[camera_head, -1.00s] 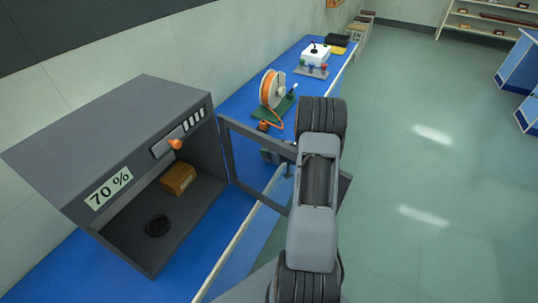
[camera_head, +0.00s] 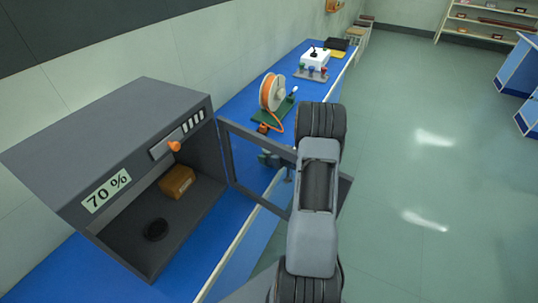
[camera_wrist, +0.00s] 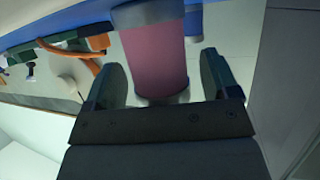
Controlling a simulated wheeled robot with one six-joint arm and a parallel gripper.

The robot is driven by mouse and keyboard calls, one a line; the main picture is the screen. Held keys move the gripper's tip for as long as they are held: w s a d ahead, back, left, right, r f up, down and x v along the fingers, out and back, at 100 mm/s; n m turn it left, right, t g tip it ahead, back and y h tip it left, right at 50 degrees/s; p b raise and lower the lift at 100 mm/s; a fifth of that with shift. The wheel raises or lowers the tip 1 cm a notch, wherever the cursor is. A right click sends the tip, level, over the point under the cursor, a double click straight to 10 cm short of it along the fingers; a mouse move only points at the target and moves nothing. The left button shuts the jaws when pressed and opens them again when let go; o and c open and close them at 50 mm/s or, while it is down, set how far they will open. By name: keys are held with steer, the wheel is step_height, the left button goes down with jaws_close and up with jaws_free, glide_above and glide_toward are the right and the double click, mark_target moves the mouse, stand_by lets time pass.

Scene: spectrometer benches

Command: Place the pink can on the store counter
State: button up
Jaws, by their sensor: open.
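The pink can (camera_wrist: 155,55) has grey ends and shows in the wrist view between the two fingers of my gripper (camera_wrist: 160,85). The fingers are open, with a gap visible on each side of the can. In the head view my arm covers the can, and I cannot make it out there. I cannot tell for sure which surface is the store counter. A blue-topped bench (camera_head: 236,103) runs along the left wall, and blue units (camera_head: 520,75) stand at the far right.
A grey oven-like box (camera_head: 110,115) reading 70 % stands on the bench. Its framed door (camera_head: 235,170) is open beside my arm. Inside are a brown box (camera_head: 177,182) and a black disc (camera_head: 156,230). An orange spool (camera_head: 272,92) stands behind. Floor (camera_head: 420,170) on the right is clear.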

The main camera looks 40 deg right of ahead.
steer(key=shift+s+r, duration=0.1)
steer(key=shift+r, duration=0.15)
steer(key=v, duration=1.1)
steer(key=shift+s+b, duration=0.4)
steer(key=shift+b, duration=0.05)
steer(key=shift+d, duration=0.1)
